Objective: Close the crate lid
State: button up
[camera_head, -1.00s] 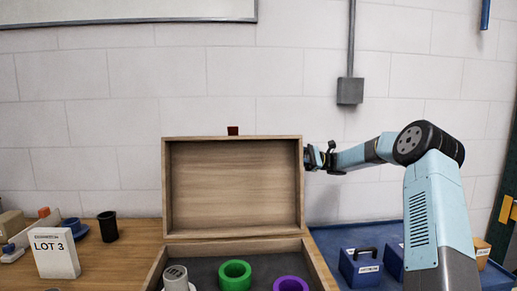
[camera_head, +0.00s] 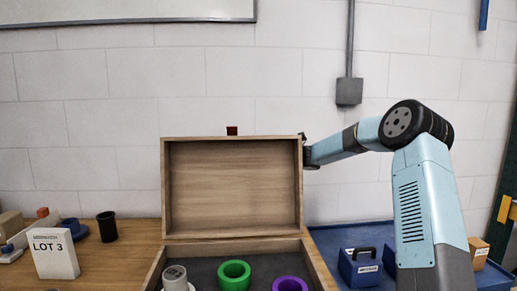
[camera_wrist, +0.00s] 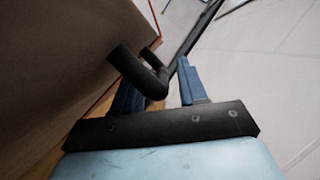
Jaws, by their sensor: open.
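The wooden crate (camera_head: 318,268) stands on the table with its lid (camera_head: 232,188) raised upright, its inside facing the head camera. A small reddish tab (camera_head: 232,130) shows at the lid's top edge. In the wrist view the lid (camera_wrist: 60,60) fills the left side, and a dark bent handle (camera_wrist: 155,88) lies in front of my gripper. My gripper (camera_wrist: 157,76) is open, its blue fingers to either side of the handle's end; whether they touch it I cannot tell. In the head view the gripper is mostly hidden behind the lid's right edge.
The crate holds a grey-white cylinder (camera_head: 175,279), a green ring (camera_head: 234,275) and a purple ring (camera_head: 290,284). A LOT 3 box (camera_head: 54,253) and a black cup (camera_head: 107,226) stand left. Blue boxes (camera_head: 360,268) sit on a blue surface at right.

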grip_shut()
dwell(0.4)
